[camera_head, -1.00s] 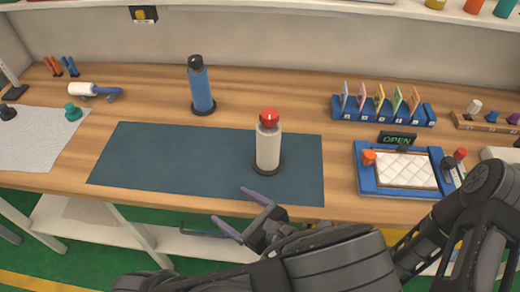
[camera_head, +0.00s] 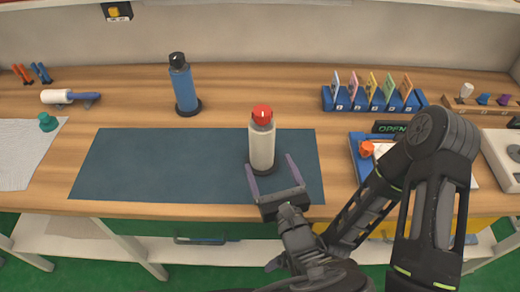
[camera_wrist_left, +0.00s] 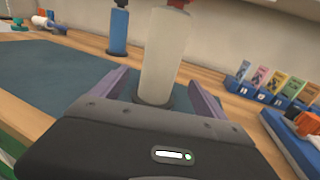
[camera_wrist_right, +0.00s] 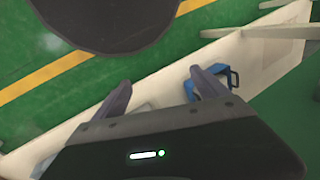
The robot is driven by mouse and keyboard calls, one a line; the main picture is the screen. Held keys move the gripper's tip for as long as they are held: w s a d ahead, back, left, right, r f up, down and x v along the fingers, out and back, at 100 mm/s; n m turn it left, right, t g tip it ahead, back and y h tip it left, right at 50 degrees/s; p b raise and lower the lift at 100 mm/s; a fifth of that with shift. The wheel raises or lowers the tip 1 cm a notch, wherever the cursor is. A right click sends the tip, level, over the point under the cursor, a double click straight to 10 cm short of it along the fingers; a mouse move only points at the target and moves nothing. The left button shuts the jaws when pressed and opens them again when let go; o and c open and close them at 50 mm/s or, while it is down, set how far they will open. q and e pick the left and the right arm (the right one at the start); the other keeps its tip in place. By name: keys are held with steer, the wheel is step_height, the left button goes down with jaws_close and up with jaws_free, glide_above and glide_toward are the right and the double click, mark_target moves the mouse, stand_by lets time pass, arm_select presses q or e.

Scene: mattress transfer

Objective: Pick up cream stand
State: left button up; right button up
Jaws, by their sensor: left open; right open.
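The cream stand (camera_head: 261,142) is an upright cream cylinder with a red top and a dark round base. It stands on the dark blue mat (camera_head: 150,165). My left gripper (camera_head: 270,163) is open at its near side, with the fingers pointing toward it. In the left wrist view the cream stand (camera_wrist_left: 162,52) rises between and beyond the two fingers (camera_wrist_left: 157,78); its red top is cut off by the frame's upper edge. I cannot tell whether a finger touches it. My right gripper (camera_wrist_right: 160,80) is open and empty below the tabletop, over the floor and low shelf.
A blue bottle-like stand (camera_head: 185,88) with a black top is behind left. A blue card rack (camera_head: 372,101) stands at the back right. A blue-framed tray (camera_head: 358,147) is partly hidden by my arm. A roller (camera_head: 65,97) lies far left. The mat's left part is clear.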

mark_target(265, 157)
arm_select(q)
steer(key=shift+x, duration=1)
steer(key=shift+w+a+r+p, duration=0.15)
steer(key=shift+w+p, duration=0.2)
steer(key=p+x, duration=0.1)
steer(key=x, duration=0.2)
steer(key=shift+w+a+r, duration=0.1)
steer(key=shift+w+a, duration=0.05)
steer(key=shift+w, duration=0.1)
steer(key=shift+w+a, duration=0.1)
steer(key=shift+w, duration=0.35)
steer(key=shift+c, duration=0.3)
jaws_close()
